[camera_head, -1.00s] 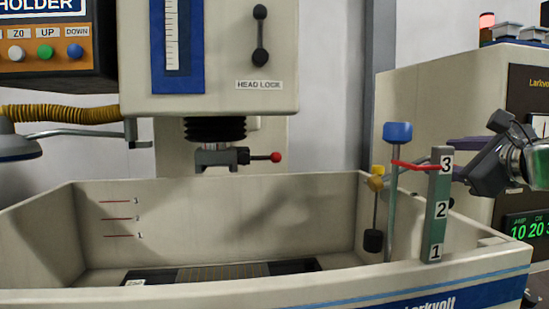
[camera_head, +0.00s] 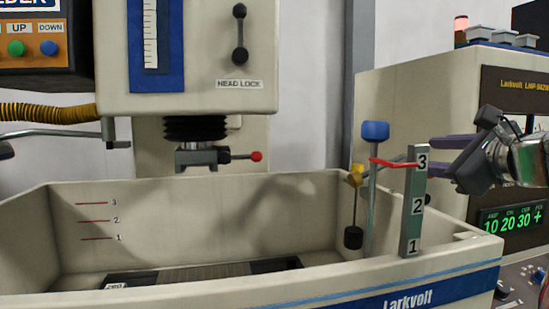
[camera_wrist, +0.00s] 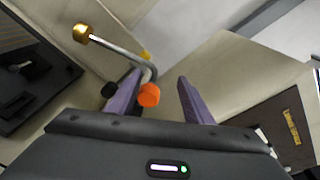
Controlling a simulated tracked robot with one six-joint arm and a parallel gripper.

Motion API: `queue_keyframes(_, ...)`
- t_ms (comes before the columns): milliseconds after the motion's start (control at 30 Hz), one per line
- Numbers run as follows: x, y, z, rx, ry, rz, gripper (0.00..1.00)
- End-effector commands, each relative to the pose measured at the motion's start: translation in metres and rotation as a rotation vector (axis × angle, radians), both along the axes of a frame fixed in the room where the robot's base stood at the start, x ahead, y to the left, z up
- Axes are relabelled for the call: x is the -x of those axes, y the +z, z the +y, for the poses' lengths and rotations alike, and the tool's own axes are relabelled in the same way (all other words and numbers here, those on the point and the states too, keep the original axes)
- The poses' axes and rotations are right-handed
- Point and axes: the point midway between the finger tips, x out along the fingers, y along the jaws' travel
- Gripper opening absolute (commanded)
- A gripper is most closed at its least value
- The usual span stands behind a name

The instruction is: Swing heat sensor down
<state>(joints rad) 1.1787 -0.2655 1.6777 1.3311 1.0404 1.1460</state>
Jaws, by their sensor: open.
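In the wrist view a bent chrome rod with a brass tip (camera_wrist: 84,33) and an orange knob (camera_wrist: 149,95) appears to be the heat sensor. The rod runs up and left from the knob. The knob lies between the purple fingers of my gripper (camera_wrist: 157,82), closer to the left finger. The fingers are apart and not closed on it. In the head view my gripper (camera_head: 442,156) is at the right, behind the numbered post (camera_head: 414,205), which partly hides it. The orange knob cannot be made out there.
The work tank (camera_head: 190,220) fills the lower head view. A blue-topped rod (camera_head: 375,132) with a red pointer stands at its right corner, beside a hanging black float (camera_head: 353,237). The machine head (camera_head: 200,60) is above. A control cabinet (camera_head: 400,100) stands at the right.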

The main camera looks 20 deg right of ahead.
Motion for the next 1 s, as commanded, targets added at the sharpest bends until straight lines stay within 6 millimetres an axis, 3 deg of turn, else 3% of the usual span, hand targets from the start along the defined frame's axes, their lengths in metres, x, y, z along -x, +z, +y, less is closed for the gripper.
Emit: queue_keyframes(1000,0.050,-0.002,0.004,-0.001,-0.004,0.003,0.46)
